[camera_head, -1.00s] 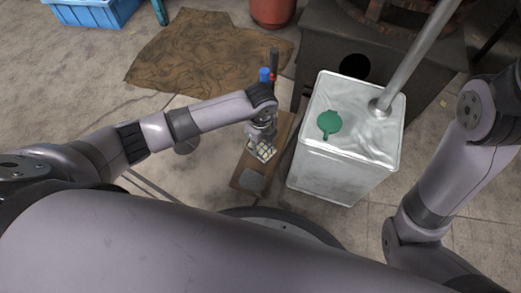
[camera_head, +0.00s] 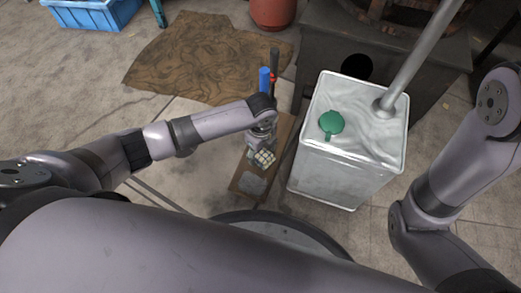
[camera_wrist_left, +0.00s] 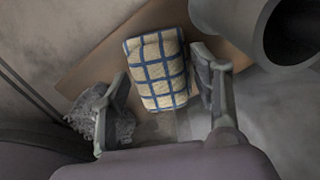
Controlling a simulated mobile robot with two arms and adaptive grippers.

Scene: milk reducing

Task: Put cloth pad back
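The cloth pad (camera_head: 264,158) is cream with a blue check. It is over the narrow brown board (camera_head: 243,176) left of the metal can. My left gripper (camera_head: 260,146) reaches down to it from above.
A metal can (camera_head: 345,150) with a green cap (camera_head: 331,123) stands close right of the board. A grey rough piece (camera_head: 250,184) lies on the board's near end. A blue item (camera_head: 265,80) stands behind my wrist. A brown cloth (camera_head: 200,60) lies on the floor.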

